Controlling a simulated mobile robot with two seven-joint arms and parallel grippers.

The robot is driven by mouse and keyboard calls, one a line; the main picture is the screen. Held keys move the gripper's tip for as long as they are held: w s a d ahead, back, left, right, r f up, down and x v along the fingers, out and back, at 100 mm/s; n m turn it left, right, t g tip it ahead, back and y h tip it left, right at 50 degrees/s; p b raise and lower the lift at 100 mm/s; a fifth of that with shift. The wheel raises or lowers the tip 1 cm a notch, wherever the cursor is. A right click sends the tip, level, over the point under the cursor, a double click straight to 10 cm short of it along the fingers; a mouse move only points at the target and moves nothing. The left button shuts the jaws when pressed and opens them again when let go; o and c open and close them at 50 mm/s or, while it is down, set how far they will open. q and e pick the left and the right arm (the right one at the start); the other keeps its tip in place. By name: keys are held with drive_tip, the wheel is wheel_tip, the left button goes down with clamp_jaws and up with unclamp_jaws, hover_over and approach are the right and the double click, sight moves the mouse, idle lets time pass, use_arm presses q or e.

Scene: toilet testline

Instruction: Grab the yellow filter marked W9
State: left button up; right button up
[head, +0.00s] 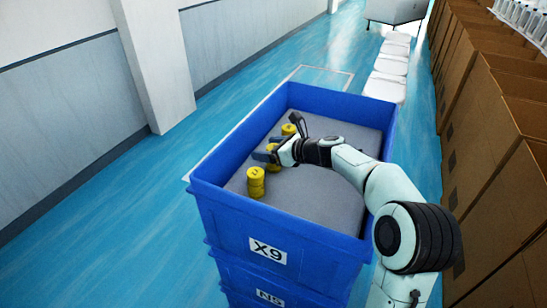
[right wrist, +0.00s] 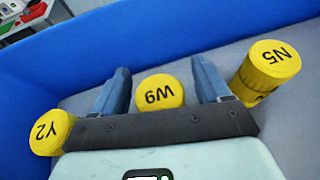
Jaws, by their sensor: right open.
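The yellow filter marked W9 (right wrist: 160,92) lies between the two fingers of my right gripper (right wrist: 160,84) in the right wrist view, with a gap on each side. That gripper, also seen in the head view (head: 280,140), is open and points to the left over the blue crate. In the head view a yellow filter (head: 271,149) shows partly behind the gripper; its mark cannot be read there. My left gripper is not in view.
Filters Y2 (right wrist: 50,132) and N5 (right wrist: 268,70) stand on either side of W9, outside the fingers. The blue crate marked X9 (head: 225,212) has raised walls around a grey floor (head: 315,190). Cardboard boxes (head: 495,120) line the right side.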

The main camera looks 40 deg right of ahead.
drive_tip(key=shift+s, duration=0.1)
drive_tip(key=c, duration=1.1)
